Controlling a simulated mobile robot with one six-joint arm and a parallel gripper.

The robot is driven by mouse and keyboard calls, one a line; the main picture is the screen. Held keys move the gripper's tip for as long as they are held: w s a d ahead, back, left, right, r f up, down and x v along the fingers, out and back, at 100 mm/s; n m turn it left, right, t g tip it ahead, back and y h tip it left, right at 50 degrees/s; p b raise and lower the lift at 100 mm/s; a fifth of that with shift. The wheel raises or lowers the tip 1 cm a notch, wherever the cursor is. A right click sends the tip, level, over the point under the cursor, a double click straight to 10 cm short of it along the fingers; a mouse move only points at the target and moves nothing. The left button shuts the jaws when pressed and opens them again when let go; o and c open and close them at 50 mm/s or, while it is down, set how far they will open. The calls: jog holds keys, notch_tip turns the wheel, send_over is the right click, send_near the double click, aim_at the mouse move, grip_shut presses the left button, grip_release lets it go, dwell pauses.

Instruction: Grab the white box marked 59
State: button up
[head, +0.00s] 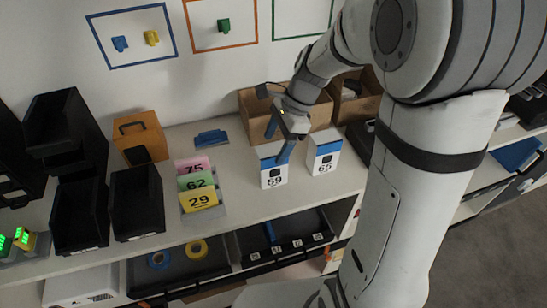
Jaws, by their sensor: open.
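The white box marked 59 (273,175) stands upright on the shelf top, with a dark square above its number and a blue top edge. My gripper (277,145) is right over it, with blue fingers pointing down; the fingers are apart, one at the left of the box's top and one near its upper right. I cannot tell whether they touch the box. Another white box marked 65 (325,155) stands just to the right. My gripper hides part of the top of the box marked 59.
Open cardboard cartons (318,115) stand behind the boxes. Coloured cards marked 75, 62 and 29 (199,198) stand to the left, with black bins (135,205) beyond. A blue item (211,138) lies near the wall. Bare shelf top (240,195) shows between the cards and box 59.

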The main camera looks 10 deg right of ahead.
aim_at(269, 159)
jog(key=x, duration=0.6)
jog(key=shift+w+d+f+p, duration=0.15)
jog(key=shift+w+f+p, duration=0.1)
jog(key=shift+f+p, duration=0.1)
jog(key=c, duration=1.2)
